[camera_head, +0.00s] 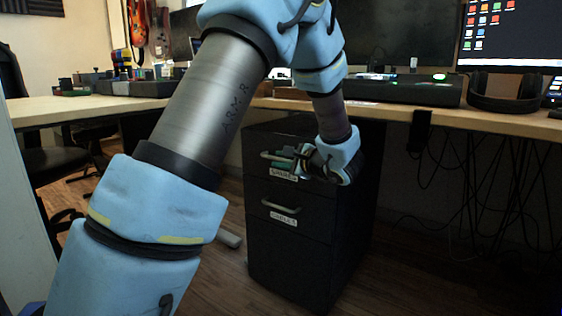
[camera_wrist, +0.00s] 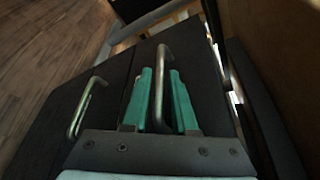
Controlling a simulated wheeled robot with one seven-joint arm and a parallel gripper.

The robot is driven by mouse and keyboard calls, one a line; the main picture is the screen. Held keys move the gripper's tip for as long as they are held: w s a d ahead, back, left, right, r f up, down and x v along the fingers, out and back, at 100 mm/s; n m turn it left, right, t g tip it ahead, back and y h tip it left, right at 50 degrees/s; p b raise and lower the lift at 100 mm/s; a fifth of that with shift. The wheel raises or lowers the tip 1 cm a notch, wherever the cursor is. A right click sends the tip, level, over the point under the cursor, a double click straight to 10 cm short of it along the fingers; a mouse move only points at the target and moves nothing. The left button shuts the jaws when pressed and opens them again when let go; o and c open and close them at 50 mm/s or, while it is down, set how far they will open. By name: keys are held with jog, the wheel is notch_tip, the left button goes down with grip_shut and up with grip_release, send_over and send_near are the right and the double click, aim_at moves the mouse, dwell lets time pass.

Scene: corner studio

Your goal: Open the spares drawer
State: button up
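The spares drawer (camera_head: 256,182) is the top drawer of a black cabinet under the desk. Its front looks flush with the drawer below. Its label (camera_head: 284,174) seems to read "spares". Its metal bar handle (camera_head: 268,155) is partly hidden by my gripper (camera_head: 285,160) in the head view. In the wrist view the handle (camera_wrist: 162,62) runs lengthwise between the green fingers of my gripper (camera_wrist: 162,95). The fingers stand apart, with a visible gap beside the bar, so my gripper is open around the handle.
A lower drawer with its own handle (camera_head: 280,207) is below; that handle also shows in the wrist view (camera_wrist: 84,106). The desk top (camera_head: 395,112) overhangs the cabinet. Cables (camera_head: 480,165) hang at right. A grey object (camera_head: 229,238) lies on the floor beside the cabinet.

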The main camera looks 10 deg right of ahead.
grip_shut()
dwell(1.3)
